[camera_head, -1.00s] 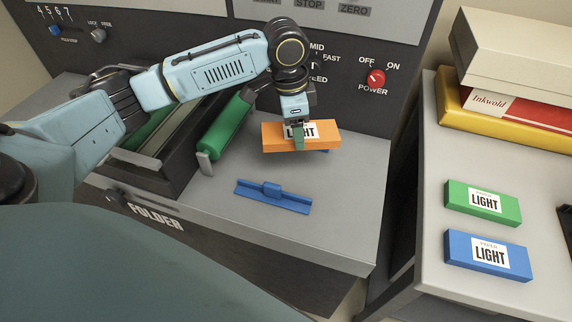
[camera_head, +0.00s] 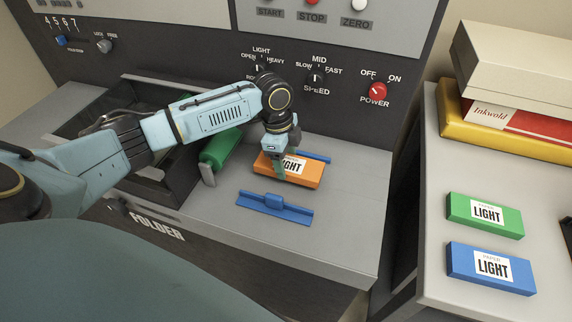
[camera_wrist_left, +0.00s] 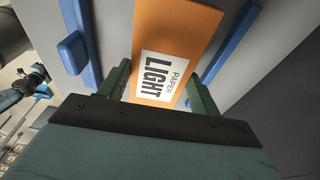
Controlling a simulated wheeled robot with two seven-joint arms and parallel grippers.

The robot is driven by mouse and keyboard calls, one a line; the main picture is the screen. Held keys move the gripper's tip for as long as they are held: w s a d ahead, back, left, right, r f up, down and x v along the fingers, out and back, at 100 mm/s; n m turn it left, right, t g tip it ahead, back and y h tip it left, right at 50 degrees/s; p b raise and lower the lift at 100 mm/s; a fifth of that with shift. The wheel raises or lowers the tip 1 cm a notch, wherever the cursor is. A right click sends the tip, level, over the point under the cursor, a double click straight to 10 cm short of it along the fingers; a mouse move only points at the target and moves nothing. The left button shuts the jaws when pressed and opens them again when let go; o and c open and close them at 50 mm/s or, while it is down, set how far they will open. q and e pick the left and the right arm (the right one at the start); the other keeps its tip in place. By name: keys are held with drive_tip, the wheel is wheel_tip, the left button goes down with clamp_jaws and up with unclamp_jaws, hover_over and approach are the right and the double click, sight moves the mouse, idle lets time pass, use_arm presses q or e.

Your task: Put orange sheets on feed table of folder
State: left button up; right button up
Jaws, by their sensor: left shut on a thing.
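The orange sheets (camera_head: 301,174) are an orange pack with a white label reading LIGHT. My left gripper (camera_head: 281,170) is shut on the pack, with its fingers on either side. In the left wrist view the pack (camera_wrist_left: 182,30) shows between the two green fingers. The folder's grey feed table (camera_head: 335,235) lies below, and the pack is between its two blue guides, the near one (camera_head: 274,206) and the far one (camera_head: 316,157). I cannot tell whether the pack touches the table. My right gripper is not in view.
A green roller (camera_head: 219,148) stands left of the pack. The folder's control panel with the red power knob (camera_head: 377,91) rises behind. On the grey side table at right are a green pack (camera_head: 457,207), a blue pack (camera_head: 460,262) and stacked boxes (camera_head: 515,60).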

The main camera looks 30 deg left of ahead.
use_arm(q)
drive_tip(key=shift+f, duration=1.05)
drive_tip(key=shift+f, duration=0.1)
drive_tip(key=o, duration=1.2)
drive_tip(key=shift+c, duration=0.2)
wheel_tip(320, 180, up, 12)
drive_tip(key=a, duration=0.1)
drive_tip(key=shift+s+a+p, duration=0.2)
drive_tip(key=shift+a+p, duration=0.2)
